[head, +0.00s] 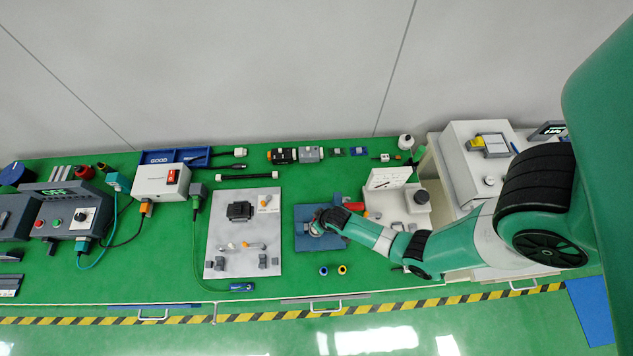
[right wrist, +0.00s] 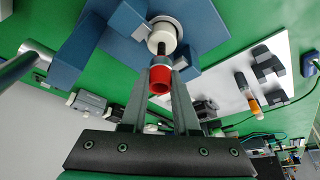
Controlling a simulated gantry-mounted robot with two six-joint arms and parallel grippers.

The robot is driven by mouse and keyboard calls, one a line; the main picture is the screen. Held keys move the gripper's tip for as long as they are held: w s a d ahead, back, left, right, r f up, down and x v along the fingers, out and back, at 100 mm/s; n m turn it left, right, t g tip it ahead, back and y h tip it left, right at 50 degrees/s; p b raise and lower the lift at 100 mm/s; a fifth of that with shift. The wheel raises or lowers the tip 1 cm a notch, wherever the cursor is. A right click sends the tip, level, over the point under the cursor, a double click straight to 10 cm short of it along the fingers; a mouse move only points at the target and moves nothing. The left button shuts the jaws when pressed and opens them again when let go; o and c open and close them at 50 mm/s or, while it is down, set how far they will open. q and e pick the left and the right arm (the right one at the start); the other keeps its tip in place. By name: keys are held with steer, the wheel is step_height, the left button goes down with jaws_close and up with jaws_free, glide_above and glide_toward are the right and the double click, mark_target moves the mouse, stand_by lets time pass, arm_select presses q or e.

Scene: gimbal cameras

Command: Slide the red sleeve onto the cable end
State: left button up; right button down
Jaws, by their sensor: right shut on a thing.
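The red sleeve (right wrist: 160,84) is held between the two grey fingertips of my right gripper (right wrist: 162,76) in the right wrist view. Just beyond it a white round piece (right wrist: 163,36) with a short dark cable end (right wrist: 161,53) points at the sleeve. The dark end meets the sleeve's far side in the picture; I cannot tell whether it is inside. The white piece sits at a blue fixture (right wrist: 193,20). In the head view my right gripper (head: 318,226) is low over this fixture (head: 301,241), and the sleeve is hidden. My left gripper is not in view.
A blue ring (head: 323,271) and a yellow ring (head: 342,270) lie in front of the fixture. A grey plate (head: 218,265) with blocks lies to its left. A white box (head: 410,208) and a red piece (head: 353,206) stand to its right, near my right arm.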

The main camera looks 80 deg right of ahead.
steer(key=shift+f+b, duration=1.65)
steer(key=shift+f, duration=0.2)
steer(key=c, duration=0.6)
jaws_free()
steer(key=shift+r, duration=0.15)
steer(key=p+v, duration=0.7)
steer(key=v, duration=0.4)
steer(key=shift+r, duration=0.25)
